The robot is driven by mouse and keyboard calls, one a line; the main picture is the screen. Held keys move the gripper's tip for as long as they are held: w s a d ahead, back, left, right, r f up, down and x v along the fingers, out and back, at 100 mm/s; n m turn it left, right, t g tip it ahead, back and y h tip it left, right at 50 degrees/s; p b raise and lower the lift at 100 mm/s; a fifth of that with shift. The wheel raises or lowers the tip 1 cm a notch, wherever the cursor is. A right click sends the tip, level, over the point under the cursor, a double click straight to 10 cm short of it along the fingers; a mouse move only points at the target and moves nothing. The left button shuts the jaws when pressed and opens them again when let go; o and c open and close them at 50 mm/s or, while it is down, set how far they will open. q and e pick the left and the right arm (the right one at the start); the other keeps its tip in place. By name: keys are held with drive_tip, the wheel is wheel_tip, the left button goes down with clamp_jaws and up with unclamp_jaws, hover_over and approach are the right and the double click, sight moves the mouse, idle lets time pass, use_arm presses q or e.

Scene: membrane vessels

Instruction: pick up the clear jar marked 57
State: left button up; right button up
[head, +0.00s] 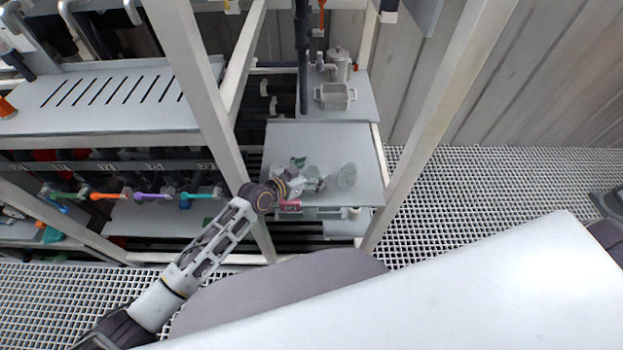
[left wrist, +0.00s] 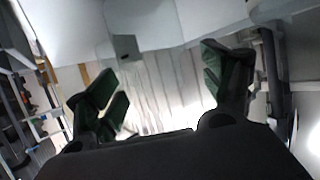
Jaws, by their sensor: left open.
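My right gripper is not in view.
A pale square basin (head: 335,97) and a lidded pot (head: 339,62) stand on the shelf behind. White frame posts (head: 205,100) rise left and right of the shelf. A slotted rack (head: 110,92) and coloured valve handles (head: 152,196) lie to the left.

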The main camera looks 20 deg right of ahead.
use_arm(q)
drive_tip(key=c, duration=1.1)
drive_tip(key=shift+r, duration=0.2)
drive_tip(key=shift+r, duration=4.85)
